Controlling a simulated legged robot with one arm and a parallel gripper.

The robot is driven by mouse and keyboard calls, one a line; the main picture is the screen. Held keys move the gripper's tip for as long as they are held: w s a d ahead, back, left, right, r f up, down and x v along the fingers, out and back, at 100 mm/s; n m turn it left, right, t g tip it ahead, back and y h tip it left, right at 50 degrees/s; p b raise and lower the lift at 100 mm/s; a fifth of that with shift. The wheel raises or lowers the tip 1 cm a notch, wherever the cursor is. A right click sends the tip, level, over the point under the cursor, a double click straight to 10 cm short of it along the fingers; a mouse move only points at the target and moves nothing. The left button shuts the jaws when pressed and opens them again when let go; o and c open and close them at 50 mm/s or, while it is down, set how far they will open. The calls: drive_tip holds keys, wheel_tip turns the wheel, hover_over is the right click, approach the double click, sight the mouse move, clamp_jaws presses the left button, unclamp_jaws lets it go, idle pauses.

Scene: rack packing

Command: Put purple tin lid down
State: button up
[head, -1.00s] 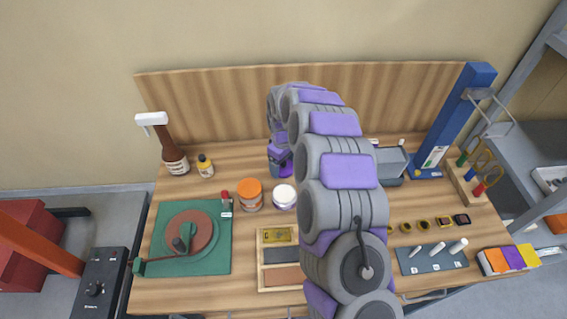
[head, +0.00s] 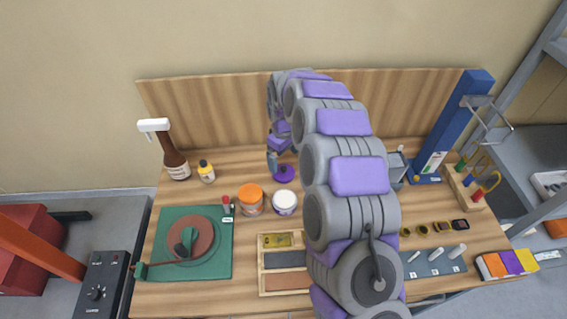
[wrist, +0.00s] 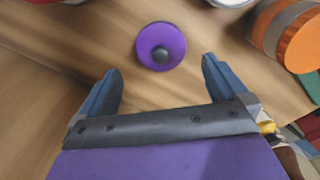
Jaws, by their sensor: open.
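The purple tin lid (head: 283,173) is a round disc with a dark knob in its middle. It lies flat, knob up, on the wooden bench behind the tins. In the wrist view the lid (wrist: 161,46) lies on bare wood just beyond my fingertips, apart from both. My gripper (wrist: 160,80) is open and empty, its two blue-grey fingers spread wide. In the head view my gripper (head: 273,163) is small and partly hidden, just left of the lid.
A white-topped tin (head: 285,202) and an orange-topped tin (head: 250,199) stand in front of the lid. A small yellow-capped bottle (head: 206,171) and a brown bottle (head: 176,162) stand to the left. The wooden back panel (head: 210,110) rises behind. My arm covers the bench's middle right.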

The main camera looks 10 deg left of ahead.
sight(285, 168)
wheel_tip(285, 168, up, 6)
drive_tip(key=shift+f+p, duration=0.15)
drive_tip(key=shift+p, duration=0.25)
drive_tip(key=s+d+r+m+g, duration=0.1)
drive_tip(key=s+d+r+m, duration=0.2)
drive_tip(key=s+d+r, duration=0.45)
drive_tip(key=s+d+r+m, duration=0.2)
drive_tip(key=s+d+r, duration=0.3)
drive_tip(key=s+d, duration=0.5)
drive_tip(key=s+d+m, duration=0.3)
drive_tip(key=s, duration=0.9)
drive_tip(key=s+d+m, duration=0.3)
drive_tip(key=s+d, duration=0.1)
drive_tip(key=s, duration=0.8)
drive_tip(key=shift+s+d+f+m+g, duration=0.2)
drive_tip(key=shift+s+f+m+g, duration=0.1)
drive_tip(key=shift+m+g, duration=0.1)
